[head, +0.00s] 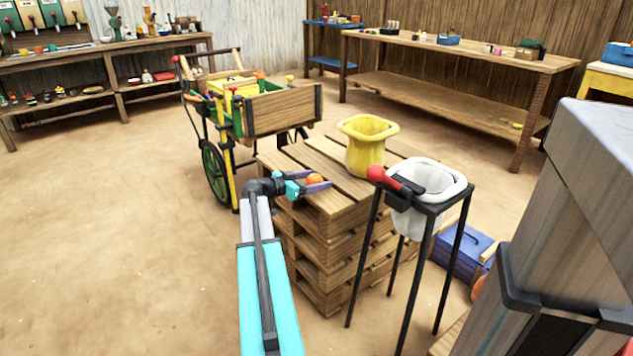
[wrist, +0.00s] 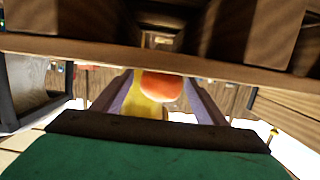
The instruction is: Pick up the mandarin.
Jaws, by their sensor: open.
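The mandarin (head: 314,180) is a small orange fruit at the near left corner of the wooden pallet stack (head: 338,200). My gripper (head: 316,184) reaches it from the left, with its purple fingers open on either side of the fruit. In the wrist view the mandarin (wrist: 160,86) shows between the two spread fingers, with a gap visible to the right finger. Whether either finger touches it cannot be told. The fingers hide part of the fruit in the head view.
A yellow soft bucket (head: 366,155) stands on the pallets behind the mandarin. A white bucket (head: 432,180) hangs in a black stand with a red-handled tool (head: 392,182) to the right. A loaded handcart (head: 283,110) stands behind left. Open floor lies at left.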

